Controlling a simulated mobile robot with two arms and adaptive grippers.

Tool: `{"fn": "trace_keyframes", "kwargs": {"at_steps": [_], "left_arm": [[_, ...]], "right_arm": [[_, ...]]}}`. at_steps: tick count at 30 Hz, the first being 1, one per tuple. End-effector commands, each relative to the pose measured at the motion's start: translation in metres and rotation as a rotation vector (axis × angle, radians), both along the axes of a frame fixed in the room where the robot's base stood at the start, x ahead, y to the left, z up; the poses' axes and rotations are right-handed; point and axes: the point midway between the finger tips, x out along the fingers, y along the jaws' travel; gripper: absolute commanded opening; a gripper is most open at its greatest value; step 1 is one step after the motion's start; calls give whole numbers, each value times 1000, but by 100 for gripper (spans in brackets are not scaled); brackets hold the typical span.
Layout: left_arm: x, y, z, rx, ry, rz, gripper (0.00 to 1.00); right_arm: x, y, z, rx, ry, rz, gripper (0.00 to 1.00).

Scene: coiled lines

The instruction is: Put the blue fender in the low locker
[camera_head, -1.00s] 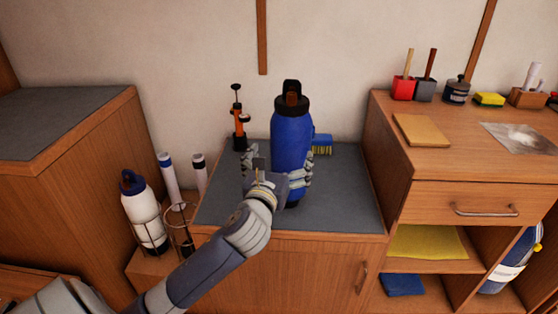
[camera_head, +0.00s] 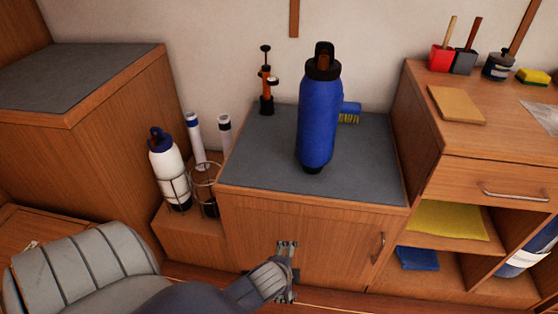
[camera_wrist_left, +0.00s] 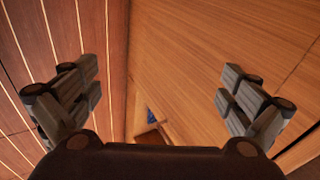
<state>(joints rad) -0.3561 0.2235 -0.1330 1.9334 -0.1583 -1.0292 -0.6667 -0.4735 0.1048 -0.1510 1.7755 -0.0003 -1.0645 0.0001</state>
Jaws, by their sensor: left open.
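The blue fender (camera_head: 318,125), with a black cap and a brown loop on top, stands upright on the grey top of a low wooden locker (camera_head: 258,232). The locker's front door (camera_head: 325,232) is shut, with a metal handle (camera_head: 377,248) near its right edge. My left gripper (camera_head: 287,268) is in front of the locker's door, below the fender and left of the handle. In the left wrist view it (camera_wrist_left: 160,88) is open and empty, facing wood panels. My right gripper is not in view.
An orange and black pump-like item (camera_head: 267,85) and a blue brush (camera_head: 349,112) stand near the fender. A white bottle-shaped fender (camera_head: 168,165) sits in a wire rack at left. Open shelves at right hold a yellow cloth (camera_head: 448,219) and a blue cloth (camera_head: 417,258).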

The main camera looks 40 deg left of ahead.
Motion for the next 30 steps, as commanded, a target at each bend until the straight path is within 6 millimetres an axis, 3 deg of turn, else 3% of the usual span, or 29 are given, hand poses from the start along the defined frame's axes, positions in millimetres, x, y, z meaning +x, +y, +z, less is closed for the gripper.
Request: {"fn": "trace_keyframes", "kwargs": {"at_steps": [1,3,6,10,15,30], "left_arm": [[-24,-14,-25,-104,53,110,100],[-53,-30,-51,-227,112,265,100],[-88,-50,-79,-357,185,459,100],[-117,-67,-98,-451,248,626,100],[-129,-74,-105,-485,272,699,100],[-128,-73,-104,-484,269,696,100]], "right_arm": [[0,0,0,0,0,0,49],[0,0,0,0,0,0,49],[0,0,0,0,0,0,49],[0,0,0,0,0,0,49],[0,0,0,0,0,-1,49],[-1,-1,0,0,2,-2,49]]}}
